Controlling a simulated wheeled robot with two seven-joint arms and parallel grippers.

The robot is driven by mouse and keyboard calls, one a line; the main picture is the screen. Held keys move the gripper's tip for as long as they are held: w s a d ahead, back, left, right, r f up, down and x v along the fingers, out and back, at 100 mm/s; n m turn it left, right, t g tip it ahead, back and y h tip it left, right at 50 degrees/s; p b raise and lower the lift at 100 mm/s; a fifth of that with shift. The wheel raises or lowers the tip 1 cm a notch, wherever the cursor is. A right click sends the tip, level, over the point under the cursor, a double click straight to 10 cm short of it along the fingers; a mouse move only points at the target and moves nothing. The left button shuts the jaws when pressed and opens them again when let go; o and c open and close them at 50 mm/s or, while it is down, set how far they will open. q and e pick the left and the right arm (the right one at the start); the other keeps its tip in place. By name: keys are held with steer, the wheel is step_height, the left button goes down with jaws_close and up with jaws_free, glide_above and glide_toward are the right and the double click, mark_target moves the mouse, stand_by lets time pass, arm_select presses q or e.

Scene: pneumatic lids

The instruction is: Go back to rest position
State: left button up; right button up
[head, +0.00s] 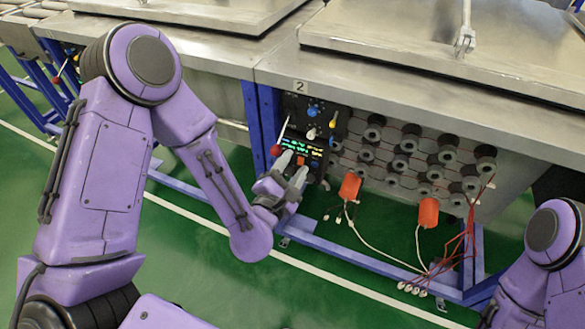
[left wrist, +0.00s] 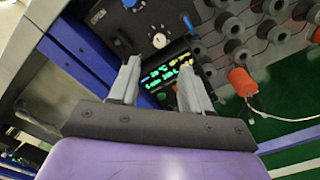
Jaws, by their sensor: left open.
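My left gripper (head: 291,166) is open and empty in front of the black control panel (head: 322,118) under the steel machine marked 2. Its two grey fingers stand apart in the left wrist view (left wrist: 158,88), with the green and yellow lit display (left wrist: 165,72) behind them. I cannot tell whether the fingertips touch the panel. The panel carries a blue knob (head: 313,110), pale knobs and a lever with a red ball (head: 276,150). My right arm shows only in part at the lower right of the head view; its gripper is out of view.
Steel lids (head: 450,40) lie on the worktops above the panel. Rows of dark round fittings (head: 410,145) are right of it. Two orange cylinders (head: 350,186) with loose cables hang below. Blue frame legs (head: 268,115) stand close to my left gripper. Green floor is open in front.

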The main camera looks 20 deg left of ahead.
stand_by(0.5)
arm_select(q)
steer(key=s+a+f+m+g+y+p, duration=0.1)
steer(key=s+a+f+m+g, duration=0.1)
steer(key=s+f+m+g, duration=0.4)
steer(key=s+a+f+m+g+p, duration=0.1)
steer(key=s+a+f+m+g, duration=0.1)
steer(key=f+m, duration=0.65)
steer(key=s+a+f+m+g+y+p, duration=0.1)
steer(key=s+a+f+m+g, duration=0.1)
steer(key=s, duration=0.7)
steer(key=s+a+f+m+g+y+p, duration=0.2)
steer(key=s+a+f+m+g, duration=0.1)
steer(key=s, duration=0.6)
steer(key=a+f+g, duration=0.1)
steer(key=a+f, duration=0.1)
steer(key=a, duration=0.1)
steer(key=shift+s+a+g, duration=0.3)
steer(key=shift+a+g, duration=0.1)
